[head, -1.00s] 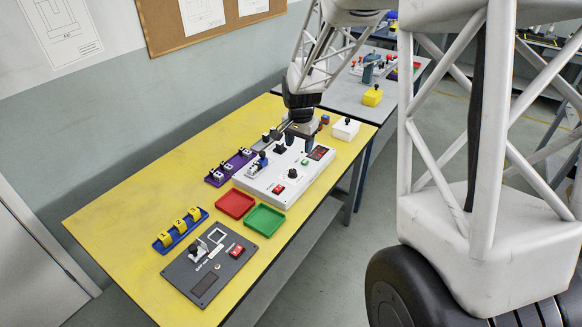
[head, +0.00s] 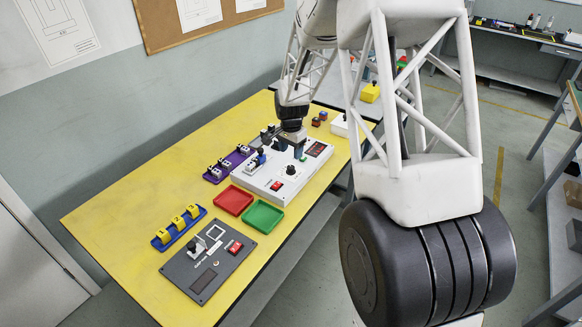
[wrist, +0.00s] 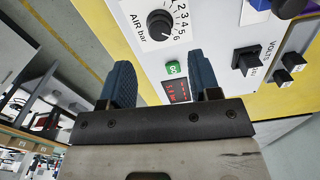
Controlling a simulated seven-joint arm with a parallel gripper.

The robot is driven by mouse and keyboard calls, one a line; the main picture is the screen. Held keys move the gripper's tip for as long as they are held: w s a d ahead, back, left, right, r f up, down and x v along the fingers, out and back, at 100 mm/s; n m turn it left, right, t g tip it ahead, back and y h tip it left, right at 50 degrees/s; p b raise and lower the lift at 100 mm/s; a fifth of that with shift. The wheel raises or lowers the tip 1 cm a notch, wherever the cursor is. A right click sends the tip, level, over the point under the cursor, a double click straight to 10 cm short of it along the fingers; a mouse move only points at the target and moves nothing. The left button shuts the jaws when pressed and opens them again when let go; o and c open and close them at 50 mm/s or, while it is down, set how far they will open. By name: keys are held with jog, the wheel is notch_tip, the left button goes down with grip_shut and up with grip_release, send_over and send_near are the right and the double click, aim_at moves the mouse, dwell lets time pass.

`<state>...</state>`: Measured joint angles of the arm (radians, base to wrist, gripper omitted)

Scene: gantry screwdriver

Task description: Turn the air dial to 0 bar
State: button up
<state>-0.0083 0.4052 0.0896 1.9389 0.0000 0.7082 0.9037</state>
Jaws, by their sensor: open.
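The air dial, a black round knob marked AIR bar, shows at the top of the wrist view (wrist: 160,24), with scale numbers up to 6 beside it. I cannot tell its exact setting. In the head view the dial (head: 291,170) sits on the top of the white control box (head: 262,184). My gripper (wrist: 162,82) is open and empty, its two blue fingers apart. In the head view my gripper (head: 291,152) is above the back part of the box, behind the dial and not touching it.
A green button (wrist: 174,69), a red display (wrist: 177,90) and a black VOLTS knob (wrist: 247,60) are near the dial. Red (head: 233,200) and green (head: 263,217) trays and a dark panel (head: 205,262) lie in front of the box on the yellow table (head: 120,213).

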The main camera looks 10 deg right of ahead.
aim_at(291, 167)
jog(key=shift+f, duration=3.9)
jog(key=shift+c, duration=0.3)
jog(key=c, duration=0.9)
jog(key=shift+o, duration=0.2)
